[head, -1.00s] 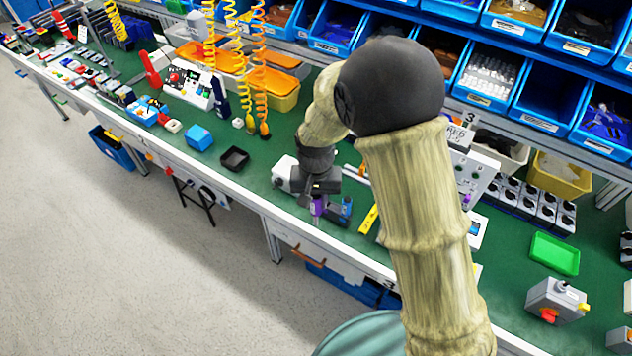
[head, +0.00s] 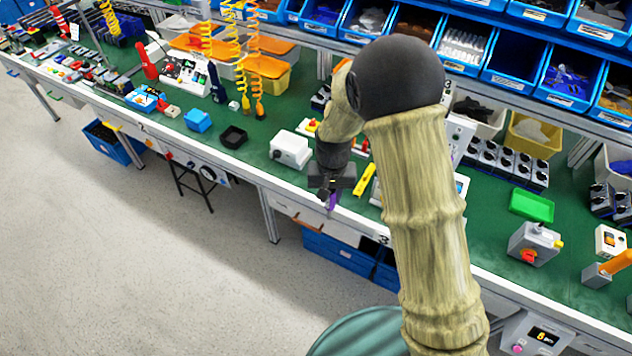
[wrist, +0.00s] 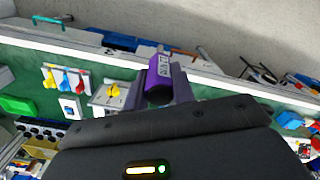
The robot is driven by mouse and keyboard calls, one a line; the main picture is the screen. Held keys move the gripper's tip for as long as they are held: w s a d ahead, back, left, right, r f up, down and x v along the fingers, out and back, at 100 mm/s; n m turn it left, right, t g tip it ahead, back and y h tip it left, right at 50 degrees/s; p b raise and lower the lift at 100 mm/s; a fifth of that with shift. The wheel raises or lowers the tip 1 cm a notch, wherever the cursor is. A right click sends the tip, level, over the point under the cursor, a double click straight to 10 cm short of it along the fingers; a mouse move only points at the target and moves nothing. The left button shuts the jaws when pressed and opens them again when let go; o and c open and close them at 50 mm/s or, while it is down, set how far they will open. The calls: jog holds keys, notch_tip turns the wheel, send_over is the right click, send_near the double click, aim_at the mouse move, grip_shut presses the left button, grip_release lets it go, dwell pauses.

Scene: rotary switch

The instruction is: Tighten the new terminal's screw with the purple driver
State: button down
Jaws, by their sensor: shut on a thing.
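My gripper (head: 328,194) is near the front edge of the bench, its dark fingers pointing down. In the wrist view my gripper (wrist: 160,92) is shut on the purple driver (wrist: 158,80), whose handle lies between the two fingers. The purple driver (head: 333,202) also shows as a small purple piece below my gripper in the head view. Its tip cannot be made out. I cannot pick out the new terminal or its screw in either view.
A white box (head: 290,149) stands left of my gripper. A yellow strip (head: 364,180) lies to its right. A black tray (head: 233,137) and a blue box (head: 197,120) are farther left. A green tray (head: 531,205) and a grey switch box (head: 533,243) stand at the right.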

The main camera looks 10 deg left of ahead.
jog(key=w+d+f, duration=0.2)
jog(key=d, duration=0.5)
jog(key=w+d+f+m, duration=0.1)
jog(key=d+f, duration=0.2)
jog(key=d, duration=0.4)
jog(key=w+d+f, duration=0.2)
jog(key=d, duration=0.5)
jog(key=shift+w+d+f+m, duration=0.3)
jog(key=shift+w+d+m, duration=0.05)
jog(key=shift+m, duration=0.05)
